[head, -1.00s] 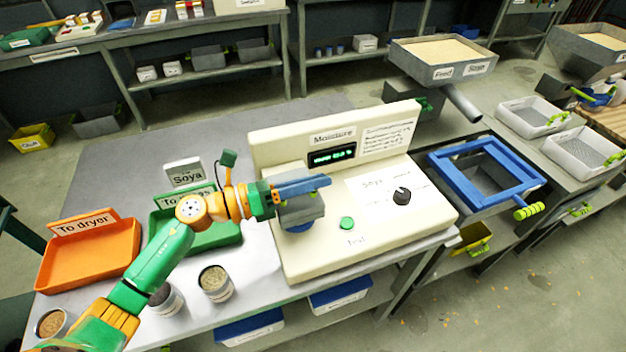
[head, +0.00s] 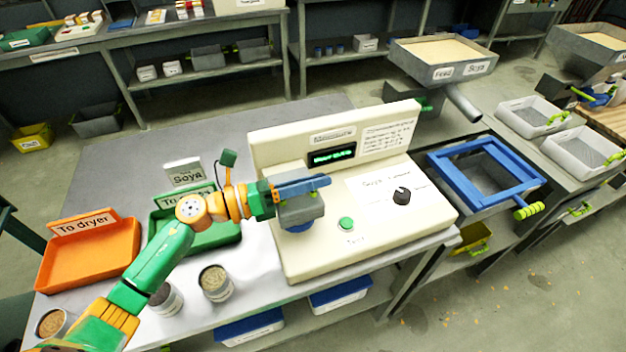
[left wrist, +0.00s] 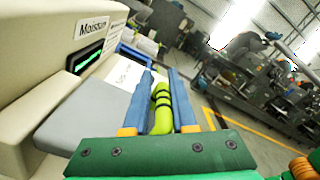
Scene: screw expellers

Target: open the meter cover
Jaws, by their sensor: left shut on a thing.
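The cream moisture meter (head: 385,235) stands on the grey bench with a lit green display, a black knob and a green button. Its grey cover (head: 303,212) lies at the left of the top face, low over a blue part, and looks closed. The grey cover also shows in the left wrist view (left wrist: 85,122). My left gripper (head: 325,181) is over the cover, pointing right. In the left wrist view, the blue fingers of this gripper (left wrist: 161,74) are shut on a lime-green handle (left wrist: 161,108) beside the cover. My right gripper is not in view.
An orange tray (head: 90,262) and a green tray (head: 215,236) stand left of the meter. Open sample cans (head: 215,284) stand at the bench's front. A blue-framed box (head: 440,172) is to the right. Bare bench (head: 135,165) lies behind the trays.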

